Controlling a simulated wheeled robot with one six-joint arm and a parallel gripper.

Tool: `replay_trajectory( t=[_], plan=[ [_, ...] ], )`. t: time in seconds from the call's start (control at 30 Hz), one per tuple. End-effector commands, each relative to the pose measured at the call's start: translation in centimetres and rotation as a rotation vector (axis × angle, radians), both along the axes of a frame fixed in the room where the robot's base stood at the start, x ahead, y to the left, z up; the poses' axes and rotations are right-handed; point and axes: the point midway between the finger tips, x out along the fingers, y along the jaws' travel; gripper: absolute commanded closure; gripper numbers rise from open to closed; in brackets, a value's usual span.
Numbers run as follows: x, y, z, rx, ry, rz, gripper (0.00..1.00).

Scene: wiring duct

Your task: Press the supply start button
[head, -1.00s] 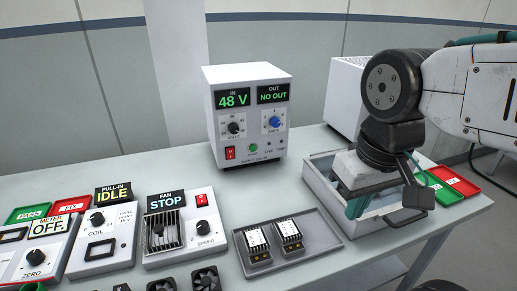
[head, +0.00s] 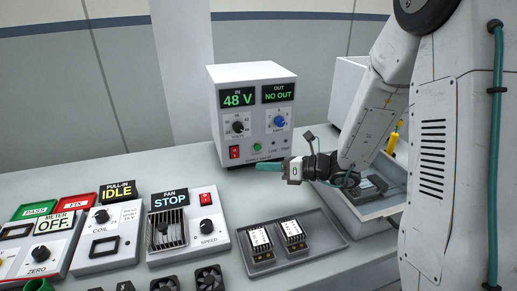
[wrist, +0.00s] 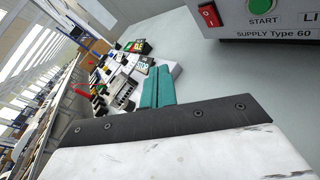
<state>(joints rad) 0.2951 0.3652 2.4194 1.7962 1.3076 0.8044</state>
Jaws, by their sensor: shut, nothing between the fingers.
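The supply (head: 253,112) is a white box at the back of the bench, reading 48 V in and NO OUT. Its green start button (head: 257,147) sits low on the front face. In the wrist view the START button (wrist: 262,5) shows at the top right, partly cut by the frame edge, with a red rocker switch (wrist: 209,15) to its left. My gripper (head: 258,166) has teal fingers, shut and empty, pointing left in front of the supply, just below the button. In the wrist view the fingers (wrist: 159,88) are together, apart from the supply face.
A grey tray (head: 330,247) with two small modules lies in front of my gripper. A fan unit (head: 205,222), a coil unit (head: 108,246) and a meter unit stand left. A white open bin (head: 355,215) is at right. The bench left of the supply is clear.

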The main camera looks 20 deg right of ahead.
Motion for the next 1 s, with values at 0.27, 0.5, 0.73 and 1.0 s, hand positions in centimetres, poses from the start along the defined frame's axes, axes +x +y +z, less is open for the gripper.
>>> replay_trajectory(
  t=[0.27,0.5,0.73,1.0],
  plan=[
    [2.8,-3.4,-3.5,0.137,0.130,-0.208,1.00],
    [2.9,-3.5,-3.6,0.141,0.133,-0.216,1.00],
    [3.3,-3.5,-3.6,0.140,0.130,-0.214,1.00],
    [6.5,-3.4,-3.6,0.139,0.130,-0.213,1.00]
  ],
)
